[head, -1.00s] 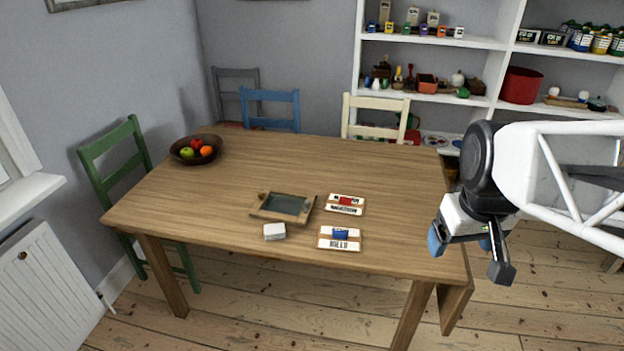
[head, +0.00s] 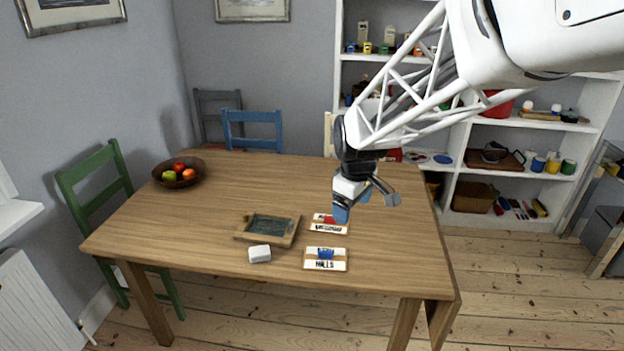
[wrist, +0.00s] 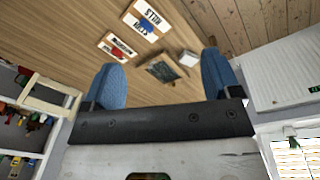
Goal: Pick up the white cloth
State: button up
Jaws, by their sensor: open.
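The white cloth (head: 260,253) looks like a small folded white block on the table, near its front edge and just in front of a small framed slate. In the wrist view the white cloth (wrist: 188,58) shows between my fingers, some way off. My gripper (head: 362,206) is open and empty, above the right part of the table, to the right of the cloth and higher than it. Its two blue fingers (wrist: 160,82) stand wide apart in the wrist view. Nothing hides the cloth in the head view.
The framed slate (head: 271,229) lies behind the cloth. Two lettered cards, one with a red item (head: 329,224) and one with a blue item (head: 326,259), lie to its right. A fruit bowl (head: 180,173) stands at the back left. The table's left front (head: 165,240) is clear.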

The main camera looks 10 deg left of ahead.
jog(key=w+a+f+n, duration=0.3)
jog(key=w+a+f, duration=0.15)
jog(key=a, duration=0.25)
jog(key=w+a+f+n, duration=0.2)
jog(key=w+a+f, duration=0.2)
jog(key=a+f, duration=0.15)
jog(key=n+g, duration=0.1)
jog(key=n, duration=0.5)
send_over(259, 250)
notch_tip(259, 250, down, 13)
jog(key=shift+a+f, duration=0.1)
jog(key=shift+f, duration=0.1)
jog(key=shift+f, duration=0.1)
jog(key=shift+f, duration=1.2)
jog(key=shift+f, duration=0.1)
jog(key=shift+s+f, duration=0.1)
jog(key=shift+f, duration=2.4)
jog(key=shift+c, duration=0.3)
